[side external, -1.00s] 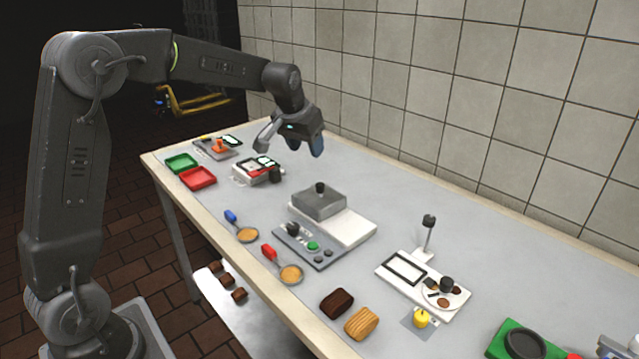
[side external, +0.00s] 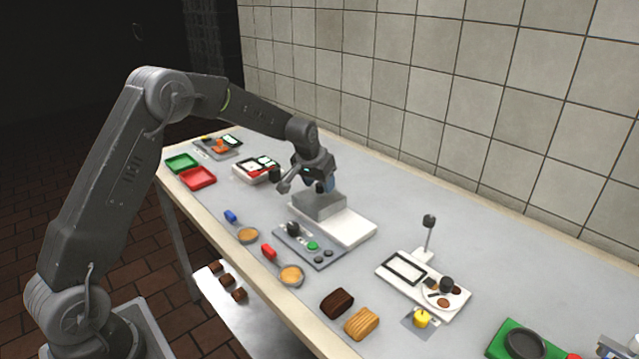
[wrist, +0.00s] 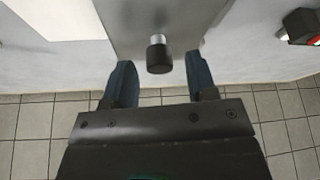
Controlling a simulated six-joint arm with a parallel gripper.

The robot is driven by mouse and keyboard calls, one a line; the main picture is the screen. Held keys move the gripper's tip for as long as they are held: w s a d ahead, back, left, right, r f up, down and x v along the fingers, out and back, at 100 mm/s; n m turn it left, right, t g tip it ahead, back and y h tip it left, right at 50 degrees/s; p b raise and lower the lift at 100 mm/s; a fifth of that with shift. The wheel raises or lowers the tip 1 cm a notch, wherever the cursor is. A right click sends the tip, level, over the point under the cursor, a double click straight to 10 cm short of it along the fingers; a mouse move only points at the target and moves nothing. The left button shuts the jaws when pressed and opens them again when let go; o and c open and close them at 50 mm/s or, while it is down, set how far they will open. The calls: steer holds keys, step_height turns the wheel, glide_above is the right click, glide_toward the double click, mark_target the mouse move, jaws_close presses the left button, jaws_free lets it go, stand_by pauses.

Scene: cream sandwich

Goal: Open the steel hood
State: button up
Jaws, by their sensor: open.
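The steel hood (side external: 317,206) is a grey box sitting closed on a white base (side external: 350,228) near the middle of the table. A black knob on a short metal stem (wrist: 159,55) stands on its top in the wrist view. My gripper (side external: 322,187) is over the hood, pointing down. In the wrist view my gripper (wrist: 158,80) is open, with one blue finger on each side of the knob and a gap to it on both sides.
A grey control panel (side external: 300,250) with a black knob and a green button lies in front of the base. A lamp-like stand (side external: 428,235) rises to the right.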

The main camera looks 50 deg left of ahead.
steer(key=shift+w+f, duration=0.15)
steer(key=shift+f, duration=0.15)
steer(key=shift+c, duration=0.3)
jaws_close()
